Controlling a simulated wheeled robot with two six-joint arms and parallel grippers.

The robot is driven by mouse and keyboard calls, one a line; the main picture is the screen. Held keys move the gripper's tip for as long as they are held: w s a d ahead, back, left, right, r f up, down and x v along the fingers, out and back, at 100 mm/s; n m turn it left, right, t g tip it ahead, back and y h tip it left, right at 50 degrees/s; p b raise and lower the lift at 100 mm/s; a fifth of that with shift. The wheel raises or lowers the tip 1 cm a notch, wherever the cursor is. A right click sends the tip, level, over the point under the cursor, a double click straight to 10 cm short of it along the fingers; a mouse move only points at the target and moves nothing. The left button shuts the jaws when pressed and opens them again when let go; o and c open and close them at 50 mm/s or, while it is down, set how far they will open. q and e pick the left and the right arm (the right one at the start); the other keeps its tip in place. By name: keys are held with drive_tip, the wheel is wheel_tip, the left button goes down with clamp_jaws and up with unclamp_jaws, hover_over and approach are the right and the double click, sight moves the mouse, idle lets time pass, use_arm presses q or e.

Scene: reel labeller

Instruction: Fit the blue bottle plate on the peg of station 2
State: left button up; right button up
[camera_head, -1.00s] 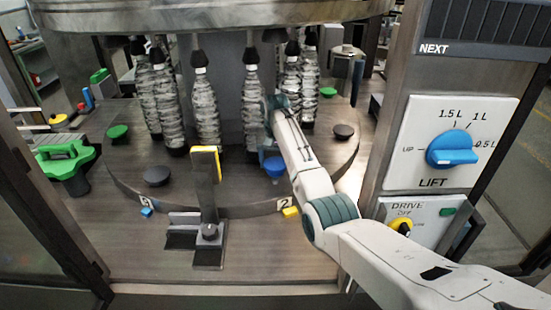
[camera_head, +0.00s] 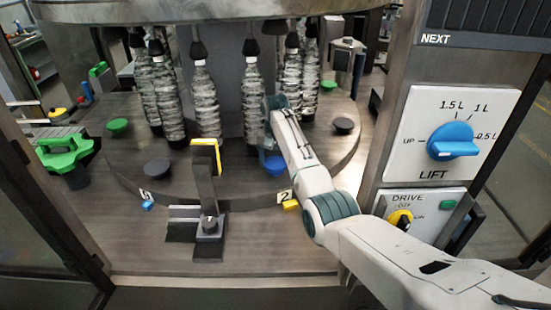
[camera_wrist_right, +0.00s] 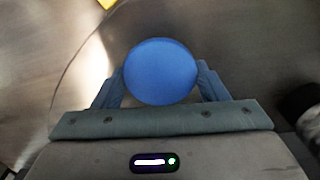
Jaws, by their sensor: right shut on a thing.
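The blue bottle plate (camera_head: 274,165) is a small round disc low over the turntable, behind the sign marked 2 (camera_head: 285,195). In the right wrist view the blue plate (camera_wrist_right: 161,72) sits between the two fingers. My right gripper (camera_head: 272,148) is shut on it, partly hidden behind my own arm in the head view; it also shows in the right wrist view (camera_wrist_right: 160,88). The peg of station 2 is not visible; the plate and gripper cover that spot. I cannot tell whether the plate touches the peg. My left gripper is not in view.
Several clear bottles (camera_head: 205,105) hang around the turntable (camera_head: 225,180). Black plates (camera_head: 157,171) and green plates (camera_head: 118,125) sit on it. A post with a yellow pad (camera_head: 206,160) stands in front. The control panel (camera_head: 450,140) is at the right.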

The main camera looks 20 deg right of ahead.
drive_tip(key=shift+f, duration=0.6)
drive_tip(key=o, duration=1.1)
wheel_tip(320, 180, up, 7)
drive_tip(key=b, duration=0.3)
drive_tip(key=shift+f+b, duration=0.15)
drive_tip(key=shift+b, duration=0.2)
wheel_tip(320, 180, up, 3)
drive_tip(key=shift+r+p, duration=0.2)
drive_tip(key=shift+p, duration=0.45)
drive_tip(key=shift+s+r, duration=0.1)
drive_tip(key=shift+r, duration=0.3)
